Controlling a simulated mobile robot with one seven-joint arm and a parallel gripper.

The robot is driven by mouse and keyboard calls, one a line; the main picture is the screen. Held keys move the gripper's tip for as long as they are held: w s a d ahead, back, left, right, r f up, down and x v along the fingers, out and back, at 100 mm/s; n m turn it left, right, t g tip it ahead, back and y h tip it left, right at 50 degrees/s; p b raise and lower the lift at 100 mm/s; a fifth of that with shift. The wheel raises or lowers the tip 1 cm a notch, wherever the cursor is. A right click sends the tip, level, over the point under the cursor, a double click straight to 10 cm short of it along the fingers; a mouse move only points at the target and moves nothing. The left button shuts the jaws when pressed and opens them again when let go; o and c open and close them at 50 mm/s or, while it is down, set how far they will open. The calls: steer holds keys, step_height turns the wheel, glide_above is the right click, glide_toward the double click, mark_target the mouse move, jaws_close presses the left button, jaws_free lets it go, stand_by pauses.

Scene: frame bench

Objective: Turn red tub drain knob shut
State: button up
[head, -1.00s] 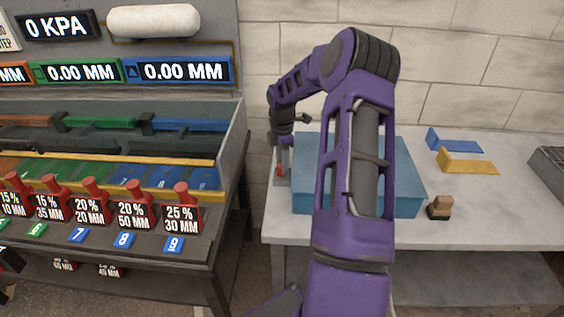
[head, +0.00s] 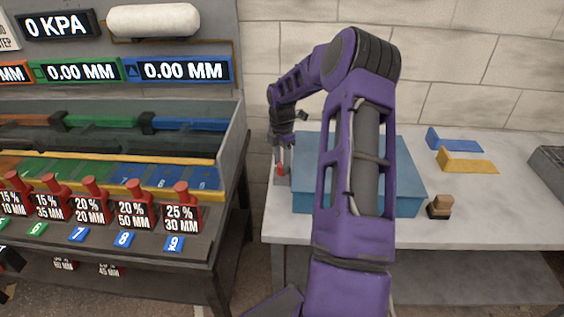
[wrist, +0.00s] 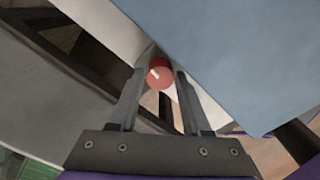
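The red tub drain knob (head: 281,170) is a small red round knob at the left side of the blue tub (head: 403,175). In the wrist view the knob (wrist: 160,75) has a pale mark on its face, tilted off the upright. My gripper (head: 282,158) points down over the knob. In the wrist view its two grey fingers (wrist: 165,66) stand apart, one on each side of the knob. Narrow gaps seem to show beside the knob, though contact at the tips is hard to make out. My purple arm hides part of the tub in the head view.
The tub stands on a pale table (head: 466,220). A small tan and black block (head: 440,207) and blue and yellow angled pieces (head: 468,163) lie to the right. A dark bench (head: 190,235) with red-topped weights stands left, across a narrow gap.

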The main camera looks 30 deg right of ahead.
steer(key=shift+o, duration=1.4)
